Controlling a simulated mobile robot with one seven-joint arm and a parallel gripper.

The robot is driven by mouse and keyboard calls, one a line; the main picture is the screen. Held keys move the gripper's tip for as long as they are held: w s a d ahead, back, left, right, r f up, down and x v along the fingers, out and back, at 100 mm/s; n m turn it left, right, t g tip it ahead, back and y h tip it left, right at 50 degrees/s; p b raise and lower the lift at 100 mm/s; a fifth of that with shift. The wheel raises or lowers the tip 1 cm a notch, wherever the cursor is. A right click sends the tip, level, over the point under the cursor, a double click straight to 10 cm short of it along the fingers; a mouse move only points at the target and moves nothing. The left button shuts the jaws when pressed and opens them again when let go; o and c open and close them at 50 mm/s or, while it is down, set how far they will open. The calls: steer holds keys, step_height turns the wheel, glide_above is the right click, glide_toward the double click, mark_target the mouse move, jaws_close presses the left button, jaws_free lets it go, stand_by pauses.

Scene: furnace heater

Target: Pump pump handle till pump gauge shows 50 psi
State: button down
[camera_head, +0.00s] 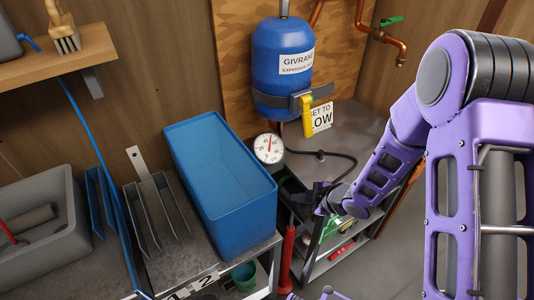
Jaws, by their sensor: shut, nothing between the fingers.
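The round white pump gauge (269,148) stands just right of the blue bin. Its red needle points roughly upward; the numbers are too small to read. A red upright cylinder (287,258), seemingly the pump body, stands below and right of the gauge. The pump handle cannot be clearly made out among the dark parts near my gripper. My gripper (319,198), at the end of my purple arm, is shut and empty, right of and below the gauge. I cannot tell whether it touches the handle.
A deep blue bin (191,170) fills the bench left of the gauge. A black hose (335,156) curves behind my gripper. Shelves with green and red items lie below.

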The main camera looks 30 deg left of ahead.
mark_target(298, 205)
steer(key=shift+r+p, duration=1.45)
steer(key=shift+r, duration=0.7)
steer(key=shift+r, duration=0.15)
steer(key=shift+r+p, duration=2.35)
steer(key=shift+r, duration=0.5)
